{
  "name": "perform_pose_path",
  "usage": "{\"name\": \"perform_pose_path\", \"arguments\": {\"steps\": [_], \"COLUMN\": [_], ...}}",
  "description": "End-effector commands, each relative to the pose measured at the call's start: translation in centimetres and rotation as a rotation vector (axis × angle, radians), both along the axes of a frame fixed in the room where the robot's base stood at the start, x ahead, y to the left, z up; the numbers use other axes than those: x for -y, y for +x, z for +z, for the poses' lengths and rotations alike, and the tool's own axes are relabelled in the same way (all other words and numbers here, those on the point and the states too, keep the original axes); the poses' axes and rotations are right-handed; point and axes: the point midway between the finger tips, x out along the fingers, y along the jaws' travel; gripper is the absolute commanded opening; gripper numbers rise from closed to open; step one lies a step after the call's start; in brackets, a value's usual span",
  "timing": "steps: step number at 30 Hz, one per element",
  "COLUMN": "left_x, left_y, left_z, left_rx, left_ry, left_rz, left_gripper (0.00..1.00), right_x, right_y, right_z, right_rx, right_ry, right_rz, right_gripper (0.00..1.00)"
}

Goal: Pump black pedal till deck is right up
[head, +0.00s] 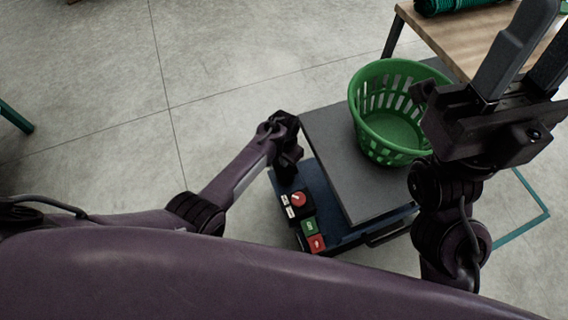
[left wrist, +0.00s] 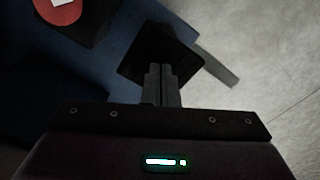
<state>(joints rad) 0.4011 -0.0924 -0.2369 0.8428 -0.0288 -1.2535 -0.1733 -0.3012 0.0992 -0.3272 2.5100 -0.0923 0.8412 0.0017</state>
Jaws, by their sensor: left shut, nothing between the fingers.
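The black pedal (left wrist: 150,52) is a dark square plate on an arm beside the blue base (left wrist: 110,80) in the left wrist view. My left gripper (left wrist: 160,72) is shut and empty, its fingertips over the pedal; I cannot tell if they touch. In the head view my left gripper (head: 287,150) is at the base's left end and largely hides the pedal. The grey deck (head: 335,150) stands above the blue base (head: 318,190); its exact height is hard to judge from above. My right gripper (head: 538,62) is open and empty, raised at the right.
A green basket (head: 365,120) stands on the deck. A control panel with a red round button (head: 299,199), a green button (head: 308,227) and a red button (head: 317,243) is at the base's near left. A wooden table (head: 450,40) is behind.

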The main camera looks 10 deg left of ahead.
Motion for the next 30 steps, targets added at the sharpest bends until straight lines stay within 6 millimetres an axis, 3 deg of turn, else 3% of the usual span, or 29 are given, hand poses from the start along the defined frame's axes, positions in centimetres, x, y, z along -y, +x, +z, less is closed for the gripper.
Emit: {"name": "perform_pose_path", "arguments": {"steps": [17, 30], "left_x": [0.0, 0.0], "left_y": [0.0, 0.0], "left_z": [-4.4, -1.2], "left_rx": [0.0, 0.001], "left_ry": [0.0, 0.0], "left_rz": [0.0, 0.0], "left_gripper": [0.0, 0.0], "right_x": [0.0, 0.0], "right_y": [0.0, 0.0], "right_z": [-3.4, -0.1], "right_rx": [0.0, 0.0], "right_ry": [0.0, 0.0], "right_rz": [0.0, 0.0], "right_gripper": [0.36, 0.36]}}
